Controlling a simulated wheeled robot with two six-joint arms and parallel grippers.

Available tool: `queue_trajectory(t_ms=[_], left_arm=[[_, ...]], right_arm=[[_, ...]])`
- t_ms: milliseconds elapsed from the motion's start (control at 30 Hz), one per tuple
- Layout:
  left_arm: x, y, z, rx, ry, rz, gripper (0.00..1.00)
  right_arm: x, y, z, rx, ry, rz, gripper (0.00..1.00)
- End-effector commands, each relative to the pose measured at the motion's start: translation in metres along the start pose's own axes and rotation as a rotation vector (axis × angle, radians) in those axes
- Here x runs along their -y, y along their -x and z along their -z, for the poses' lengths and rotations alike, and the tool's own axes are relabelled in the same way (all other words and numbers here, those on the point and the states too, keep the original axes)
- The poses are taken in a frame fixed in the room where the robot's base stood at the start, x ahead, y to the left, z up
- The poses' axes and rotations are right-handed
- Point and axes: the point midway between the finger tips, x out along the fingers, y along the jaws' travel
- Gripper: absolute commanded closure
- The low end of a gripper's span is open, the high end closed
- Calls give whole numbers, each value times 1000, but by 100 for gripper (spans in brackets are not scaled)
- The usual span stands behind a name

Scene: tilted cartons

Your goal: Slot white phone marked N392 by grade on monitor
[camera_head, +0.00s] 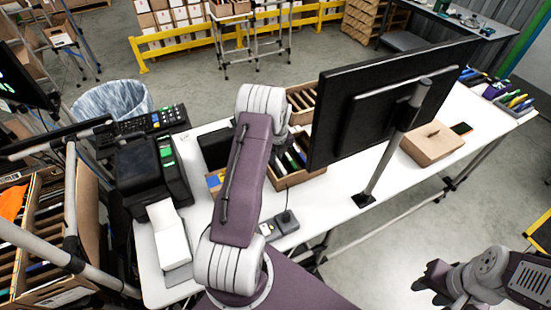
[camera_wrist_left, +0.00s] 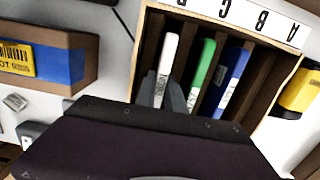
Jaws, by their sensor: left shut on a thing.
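In the left wrist view a white phone (camera_wrist_left: 167,62) stands on edge in the divided carton (camera_wrist_left: 283,75), with a small printed label low on it that I cannot read clearly. My left gripper (camera_wrist_left: 170,92) is shut on its near end. A green phone (camera_wrist_left: 203,62) and a blue phone (camera_wrist_left: 232,72) stand in the slots to its right. A white strip with letters (camera_wrist_left: 250,15) runs along the far rim. In the head view my own arm hides the left gripper. The monitor (camera_head: 385,105) shows only its back. My right gripper (camera_head: 430,277) is away from the table, at the lower right.
A box with blue tape and a yellow label (camera_wrist_left: 50,58) lies left of the carton. On the white table (camera_head: 335,205) stand a black printer (camera_head: 150,175), a closed brown box (camera_head: 433,146) and a tray of coloured phones (camera_head: 515,100). The monitor's post (camera_head: 385,160) rises beside the carton.

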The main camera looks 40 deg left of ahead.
Motion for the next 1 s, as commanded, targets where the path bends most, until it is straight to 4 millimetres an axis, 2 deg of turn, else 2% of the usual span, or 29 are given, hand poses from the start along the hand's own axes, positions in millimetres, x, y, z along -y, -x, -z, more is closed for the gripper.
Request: queue_trajectory(t_ms=[233, 267, 300, 333, 367, 567, 667, 1000], left_arm=[[0, 0, 0, 0, 0, 0, 100], [0, 0, 0, 0, 0, 0, 84], [0, 0, 0, 0, 0, 0, 73], [0, 0, 0, 0, 0, 0, 64], [0, 0, 0, 0, 0, 0, 61], [0, 0, 0, -1, 0, 0, 61], [0, 6, -1, 2, 0, 2, 61], [1, 75, 0, 4, -1, 3, 61]], right_arm=[[0, 0, 0, 0, 0, 0, 61], [0, 0, 0, 0, 0, 0, 61], [0, 0, 0, 0, 0, 0, 61], [0, 0, 0, 0, 0, 0, 61], [0, 0, 0, 0, 0, 0, 61], [0, 0, 0, 0, 0, 0, 61], [0, -2, 0, 0, 0, 0, 61], [0, -14, -2, 0, 0, 0, 61]])
